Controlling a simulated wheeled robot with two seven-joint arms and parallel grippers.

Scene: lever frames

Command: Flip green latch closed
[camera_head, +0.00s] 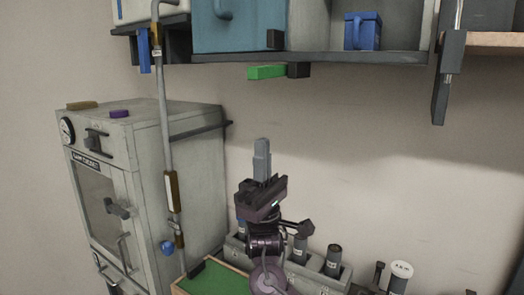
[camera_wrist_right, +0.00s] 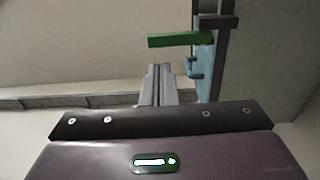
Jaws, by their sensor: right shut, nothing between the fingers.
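The green latch (camera_head: 267,72) is a short green bar sticking out to the left from a black block (camera_head: 299,70) under the shelf edge. In the right wrist view the green latch (camera_wrist_right: 181,39) shows above and beyond my fingertips. My right gripper (camera_head: 262,146) points up, below the latch and a little to its left, with a clear gap between them. Its fingers are together and empty; they also show in the wrist view (camera_wrist_right: 159,72). My left gripper is not in view.
A grey oven-like cabinet (camera_head: 190,165) and a vertical pipe (camera_head: 163,110) stand left. Dark cylinders (camera_head: 333,260) stand low behind my arm. The wall area right of my gripper is free.

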